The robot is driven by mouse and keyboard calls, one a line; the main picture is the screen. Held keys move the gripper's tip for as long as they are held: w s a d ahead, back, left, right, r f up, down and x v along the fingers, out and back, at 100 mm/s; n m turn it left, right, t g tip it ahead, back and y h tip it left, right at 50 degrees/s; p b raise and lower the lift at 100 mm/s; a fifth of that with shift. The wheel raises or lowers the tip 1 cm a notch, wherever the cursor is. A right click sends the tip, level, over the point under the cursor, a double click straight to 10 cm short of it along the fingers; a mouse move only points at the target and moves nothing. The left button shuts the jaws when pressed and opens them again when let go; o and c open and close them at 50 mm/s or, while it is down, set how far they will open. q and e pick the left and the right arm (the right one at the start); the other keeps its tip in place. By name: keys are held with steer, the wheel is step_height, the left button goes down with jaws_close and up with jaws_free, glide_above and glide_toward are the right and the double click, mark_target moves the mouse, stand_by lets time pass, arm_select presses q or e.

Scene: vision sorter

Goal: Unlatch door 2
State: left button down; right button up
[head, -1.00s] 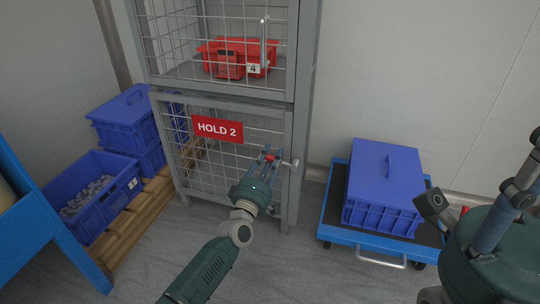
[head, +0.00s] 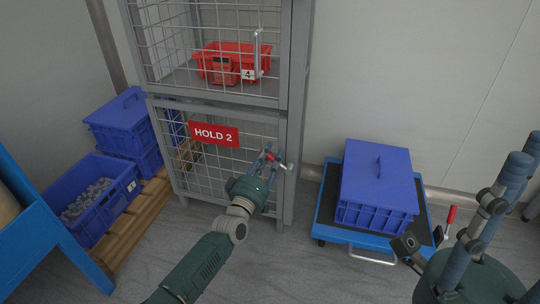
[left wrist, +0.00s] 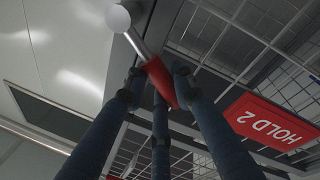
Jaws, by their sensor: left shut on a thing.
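Door 2 is the lower mesh door (head: 225,170) of the grey cage, with a red "HOLD 2" sign (head: 214,134); it looks closed. The sign also shows in the left wrist view (left wrist: 270,122). At the door's right edge is a latch with a red part (left wrist: 161,82), a metal rod and a pale round knob (left wrist: 118,18). My left gripper (head: 271,157) is shut on the latch's red part, its fingers around it. The latch's mount is partly hidden. My right gripper (head: 495,195) is at the lower right, fingers spread upward, empty and away from the door.
The upper compartment holds a red bin (head: 232,62) behind mesh, with a vertical handle (head: 257,55). Blue crates (head: 95,205) stand on a pallet at left. A blue lidded crate (head: 378,185) sits on a cart at right. Floor before the cage is clear.

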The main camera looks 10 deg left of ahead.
arm_select(q)
steer(key=shift+f, duration=0.1)
steer(key=c, duration=1.4)
jaws_free()
steer(key=shift+c, duration=0.2)
steer(key=shift+s, duration=0.15)
steer(key=v, duration=1.1)
steer(key=shift+s, duration=0.4)
steer(key=shift+a, duration=0.1)
